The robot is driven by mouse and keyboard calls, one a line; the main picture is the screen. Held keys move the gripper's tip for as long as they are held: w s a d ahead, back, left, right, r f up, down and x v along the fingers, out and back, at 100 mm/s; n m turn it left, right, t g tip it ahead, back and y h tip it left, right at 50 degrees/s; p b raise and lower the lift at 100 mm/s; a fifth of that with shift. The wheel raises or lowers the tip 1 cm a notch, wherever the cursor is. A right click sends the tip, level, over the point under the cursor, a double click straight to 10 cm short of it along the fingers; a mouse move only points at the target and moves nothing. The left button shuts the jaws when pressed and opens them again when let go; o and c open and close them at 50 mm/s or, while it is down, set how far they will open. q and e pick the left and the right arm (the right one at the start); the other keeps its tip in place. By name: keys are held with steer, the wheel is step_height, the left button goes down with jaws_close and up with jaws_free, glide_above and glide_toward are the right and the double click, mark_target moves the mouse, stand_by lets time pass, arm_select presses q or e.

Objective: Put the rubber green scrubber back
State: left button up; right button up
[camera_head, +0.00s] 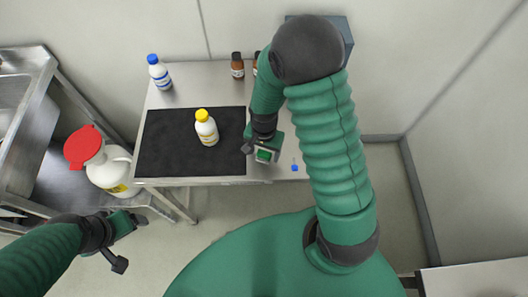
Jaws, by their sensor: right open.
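A small bright green block with a pale edge (264,155), which looks like the scrubber, shows at the front edge of the table, right of the black mat. My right gripper (262,148) is open over it, its jaws close around or just above the block; I cannot tell whether they touch it. The hand and forearm hide part of the block and the table around it. My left gripper (131,241) is open and empty, low at the left, in front of the steel sink bench.
The table (205,72) bears a black mat (170,150) with a yellow-capped bottle (206,128), a blue-capped bottle (159,72) and brown bottles (237,65) behind. A red-capped jug (110,168) stands left. A small blue-tipped item (294,167) lies right of my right gripper.

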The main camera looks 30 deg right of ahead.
mark_target(264, 154)
step_height(264, 154, up, 11)
steer(key=s+a+r+n+t, duration=0.2)
steer(key=s+a+n, duration=0.2)
steer(key=n, duration=0.6)
steer(key=shift+a+r+n+t+p, duration=0.25)
steer(key=shift+a+n+t+p, duration=0.05)
steer(key=shift+n+p, duration=0.1)
steer(key=shift+s, duration=0.25)
